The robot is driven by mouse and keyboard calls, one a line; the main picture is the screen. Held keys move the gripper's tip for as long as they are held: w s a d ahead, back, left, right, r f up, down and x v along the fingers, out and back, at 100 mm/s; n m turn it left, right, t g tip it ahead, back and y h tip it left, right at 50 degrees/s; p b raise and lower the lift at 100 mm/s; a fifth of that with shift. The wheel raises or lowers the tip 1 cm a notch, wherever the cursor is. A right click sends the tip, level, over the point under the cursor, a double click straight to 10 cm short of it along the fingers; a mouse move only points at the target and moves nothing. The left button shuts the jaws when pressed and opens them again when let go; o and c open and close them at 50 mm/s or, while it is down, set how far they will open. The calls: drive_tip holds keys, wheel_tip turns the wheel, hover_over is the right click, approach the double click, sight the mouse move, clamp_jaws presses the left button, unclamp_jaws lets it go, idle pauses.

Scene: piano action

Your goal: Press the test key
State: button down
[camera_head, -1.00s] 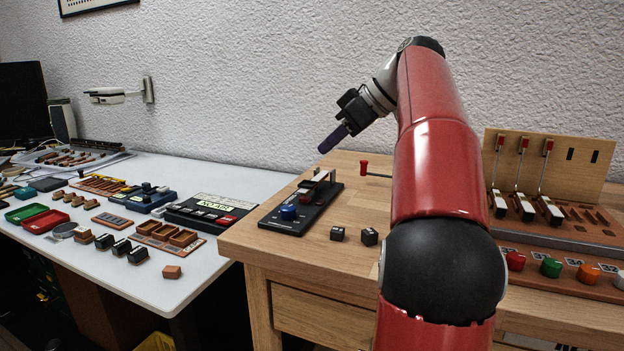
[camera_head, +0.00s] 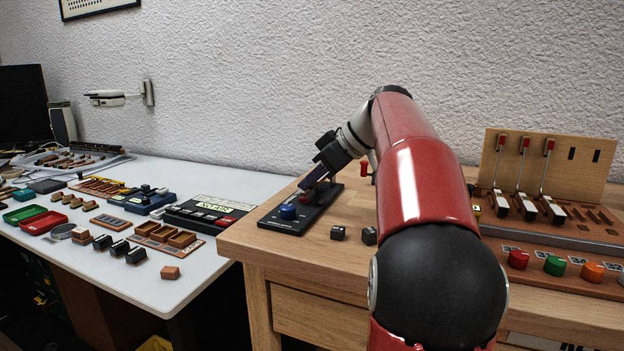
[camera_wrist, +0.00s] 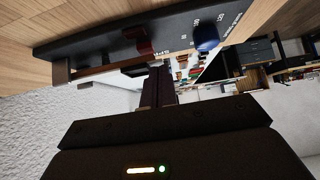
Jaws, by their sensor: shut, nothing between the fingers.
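The black device (camera_head: 318,212) with white lettering, a blue knob (camera_head: 288,211) and a dark red block lies at the left end of the wooden bench. In the wrist view its board (camera_wrist: 90,42), the blue knob (camera_wrist: 206,38) and the dark red block (camera_wrist: 138,40) show. No part is readable as the test key.
Two small black blocks (camera_head: 338,233) lie in front of the device. A red-tipped lever (camera_head: 364,168) stands behind, partly hidden by my arm. A key-action rack (camera_head: 552,232) with coloured buttons is at the right. A white table (camera_head: 205,270) with trays and a button box is at the left.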

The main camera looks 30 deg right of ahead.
drive_tip(key=shift+f+b, duration=0.55)
drive_tip(key=shift+b, duration=0.2)
drive_tip(key=shift+r, duration=0.2)
drive_tip(key=shift+r+p, duration=0.75)
drive_tip(key=shift+a, duration=0.1)
